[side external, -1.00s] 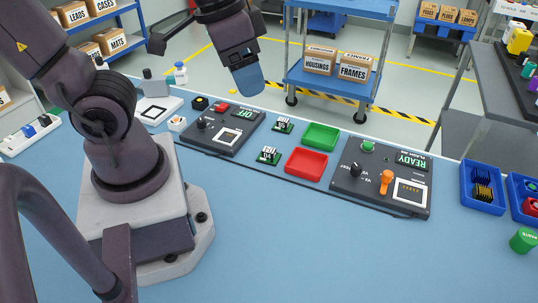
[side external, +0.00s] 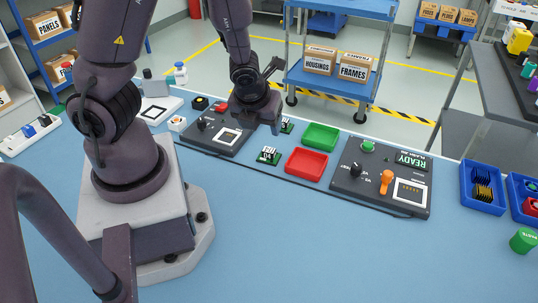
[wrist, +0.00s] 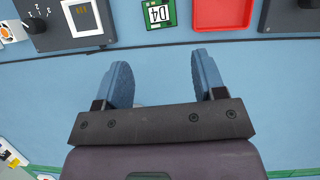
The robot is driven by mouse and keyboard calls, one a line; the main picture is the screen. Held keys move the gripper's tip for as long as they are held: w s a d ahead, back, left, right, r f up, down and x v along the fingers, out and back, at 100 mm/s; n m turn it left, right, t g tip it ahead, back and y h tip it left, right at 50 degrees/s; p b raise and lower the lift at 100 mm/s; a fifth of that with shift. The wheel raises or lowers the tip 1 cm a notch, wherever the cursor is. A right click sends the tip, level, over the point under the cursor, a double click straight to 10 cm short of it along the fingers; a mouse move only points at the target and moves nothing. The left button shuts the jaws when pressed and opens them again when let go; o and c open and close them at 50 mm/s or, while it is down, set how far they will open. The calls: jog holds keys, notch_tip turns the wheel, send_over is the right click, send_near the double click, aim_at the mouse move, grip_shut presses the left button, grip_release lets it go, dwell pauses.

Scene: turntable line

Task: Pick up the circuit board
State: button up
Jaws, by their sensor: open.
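A small green circuit board (side external: 269,155) with a white label stands out on the blue table, left of the red tray. In the side view, my gripper's wrist hangs over the back area near the left console. The fingertips are hard to make out there.
A red tray (side external: 305,163) and a green tray (side external: 321,136) sit right of the boards. A dark console (side external: 222,136) stands left, and another console (side external: 380,186) showing READY stands right. Blue bins (side external: 483,207) are at the far right. The front table is clear.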

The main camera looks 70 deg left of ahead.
aim_at(269, 150)
jog(key=x, duration=1.3)
jog(key=shift+c, duration=0.5)
jog(key=shift+r, duration=0.1)
jog(key=c, duration=0.4)
jog(key=shift+c, duration=0.2)
